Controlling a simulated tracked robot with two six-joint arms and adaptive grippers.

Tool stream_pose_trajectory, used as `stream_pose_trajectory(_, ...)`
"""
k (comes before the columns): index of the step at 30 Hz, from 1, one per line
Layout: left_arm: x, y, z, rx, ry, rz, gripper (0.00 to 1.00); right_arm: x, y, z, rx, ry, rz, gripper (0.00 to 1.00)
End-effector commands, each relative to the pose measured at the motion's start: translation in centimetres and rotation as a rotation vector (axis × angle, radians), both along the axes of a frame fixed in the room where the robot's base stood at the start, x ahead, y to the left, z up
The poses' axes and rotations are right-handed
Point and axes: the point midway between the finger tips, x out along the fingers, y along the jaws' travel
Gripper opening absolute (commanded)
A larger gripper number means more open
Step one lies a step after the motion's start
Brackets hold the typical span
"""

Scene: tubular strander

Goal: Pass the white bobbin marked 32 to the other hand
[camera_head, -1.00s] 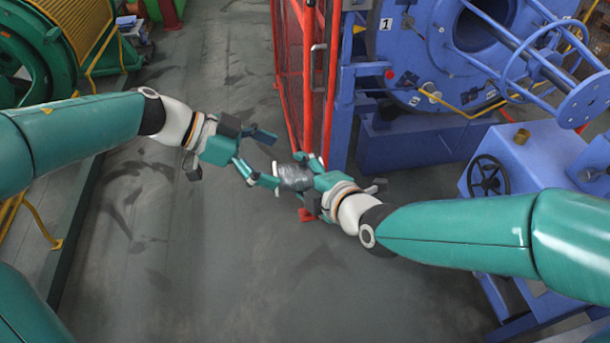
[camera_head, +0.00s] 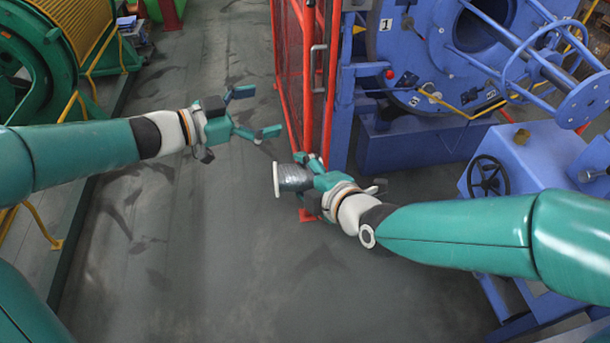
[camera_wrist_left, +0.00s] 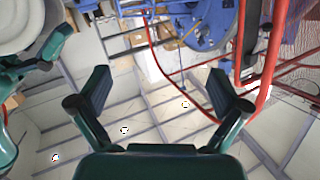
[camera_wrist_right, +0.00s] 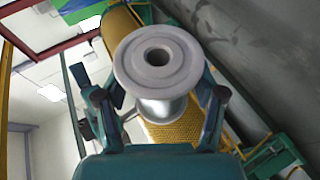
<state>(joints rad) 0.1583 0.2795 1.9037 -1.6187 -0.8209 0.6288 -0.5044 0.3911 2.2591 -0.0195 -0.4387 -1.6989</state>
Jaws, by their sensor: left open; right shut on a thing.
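The white bobbin (camera_head: 277,180) has a pale flange and a grey, shiny wound middle. My right gripper (camera_wrist_right: 157,82) is shut on it around the middle. Its flange with a centre hole faces the camera in the right wrist view (camera_wrist_right: 157,60). No number is readable on it. My left gripper (camera_head: 256,112) is open and empty, up and to the left of the bobbin in the head view, with a clear gap between them. In the left wrist view nothing is between its fingers (camera_wrist_left: 160,80); part of the bobbin (camera_wrist_left: 18,22) shows at the upper left.
A red mesh guard (camera_head: 300,70) stands just behind my right gripper. A blue machine (camera_head: 430,60) with a handwheel (camera_head: 487,177) is on the right. A green reel machine (camera_head: 70,50) is at the left. The grey floor (camera_head: 200,270) is clear.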

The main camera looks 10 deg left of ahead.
Motion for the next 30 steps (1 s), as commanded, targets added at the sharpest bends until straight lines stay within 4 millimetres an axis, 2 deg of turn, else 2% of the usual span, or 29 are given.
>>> stream_pose_trajectory(3,1.6,0.6,-5.4,-0.070,0.118,0.165,1.00,0.1,0.0,0.2,0.003,-0.005,-0.001,0.06)
stream_pose_trajectory(5,1.9,1.0,-8.4,-0.092,0.193,0.247,1.00,0.1,0.0,0.2,0.003,-0.005,-0.001,0.06)
stream_pose_trajectory(8,1.5,1.5,-13.6,-0.105,0.326,0.357,1.00,0.1,0.0,0.2,0.003,-0.005,-0.001,0.06)
stream_pose_trajectory(11,0.1,1.7,-18.5,-0.106,0.466,0.447,1.00,0.1,0.0,0.2,0.003,-0.005,-0.001,0.06)
stream_pose_trajectory(15,-3.1,1.7,-25.0,-0.094,0.670,0.549,1.00,0.1,0.0,0.2,0.003,-0.005,-0.001,0.06)
stream_pose_trajectory(17,-4.8,1.6,-27.6,-0.086,0.759,0.587,1.00,0.1,0.0,0.2,0.003,-0.005,-0.001,0.06)
stream_pose_trajectory(21,-9.7,1.0,-33.0,-0.063,0.970,0.666,1.00,0.1,0.0,0.2,0.003,-0.005,-0.001,0.06)
stream_pose_trajectory(27,-17.7,-0.2,-38.8,-0.034,1.267,0.768,1.00,0.1,0.0,0.2,0.003,-0.005,-0.001,0.06)
stream_pose_trajectory(30,-21.2,-0.9,-40.7,-0.022,1.385,0.808,1.00,0.1,0.0,0.2,0.003,-0.005,-0.001,0.06)
